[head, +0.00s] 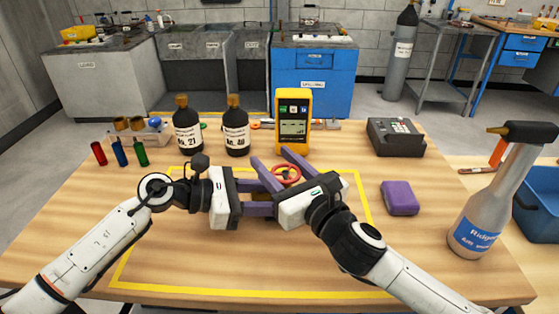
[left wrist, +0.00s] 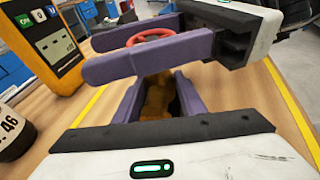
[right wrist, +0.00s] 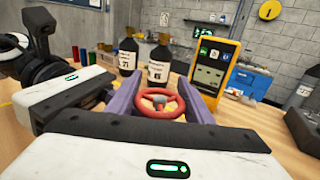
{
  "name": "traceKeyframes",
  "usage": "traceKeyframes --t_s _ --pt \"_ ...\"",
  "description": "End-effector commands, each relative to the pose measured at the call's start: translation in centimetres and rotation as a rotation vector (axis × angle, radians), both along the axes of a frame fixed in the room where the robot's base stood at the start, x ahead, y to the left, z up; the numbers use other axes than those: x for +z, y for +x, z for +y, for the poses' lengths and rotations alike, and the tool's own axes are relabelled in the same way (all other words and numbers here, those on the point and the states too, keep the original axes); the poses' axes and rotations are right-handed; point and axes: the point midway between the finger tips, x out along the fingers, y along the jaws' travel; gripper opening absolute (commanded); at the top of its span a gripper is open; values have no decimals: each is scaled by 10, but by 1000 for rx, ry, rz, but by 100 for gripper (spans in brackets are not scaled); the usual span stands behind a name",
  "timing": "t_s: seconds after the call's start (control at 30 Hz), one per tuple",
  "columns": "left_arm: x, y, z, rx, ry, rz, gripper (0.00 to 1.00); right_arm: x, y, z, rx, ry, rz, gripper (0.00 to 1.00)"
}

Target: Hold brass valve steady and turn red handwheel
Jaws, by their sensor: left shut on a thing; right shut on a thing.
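The red handwheel (head: 296,172) sits on top of the brass valve, between the purple fingers of my right gripper (head: 276,162). It also shows in the right wrist view (right wrist: 160,117), with one finger on each side, and partly in the left wrist view (left wrist: 150,33). My right gripper is shut on the handwheel. The brass valve (left wrist: 158,98) stands lower, between the fingers of my left gripper (left wrist: 155,92), which is shut on it. In the head view the fingers hide most of the valve body. The two grippers face each other closely, the right one higher.
Two dark bottles (head: 187,130) and a yellow meter (head: 293,122) stand behind the grippers. A purple block (head: 399,198), a grey device (head: 396,137) and a spray bottle (head: 487,205) are on the right. Colored vials (head: 120,152) stand left. The front of the yellow-taped area is clear.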

Motion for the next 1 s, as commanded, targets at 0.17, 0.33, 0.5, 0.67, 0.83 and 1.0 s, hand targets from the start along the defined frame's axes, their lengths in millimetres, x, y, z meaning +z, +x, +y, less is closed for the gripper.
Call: traceKeyframes --t_s 0.17,0.33,0.5,0.67,0.83,1.0 --pt "0 -1 -1 -2 -1 0 24 2 -2 3 167 -11 -11 24" --pt "0 -1 -1 -2 -1 0 24 0 -6 7 326 -7 -3 24" --pt "0 -1 -1 -3 -1 1 24 0 -11 11 486 -2 0 24" --pt "0 -1 -1 -3 -1 1 24 0 -16 14 637 1 -2 24" --pt "0 -1 -1 -4 -1 1 24 1 -21 17 797 1 0 24" --pt "0 -2 -1 -5 -1 1 24 1 -27 18 953 1 1 24"
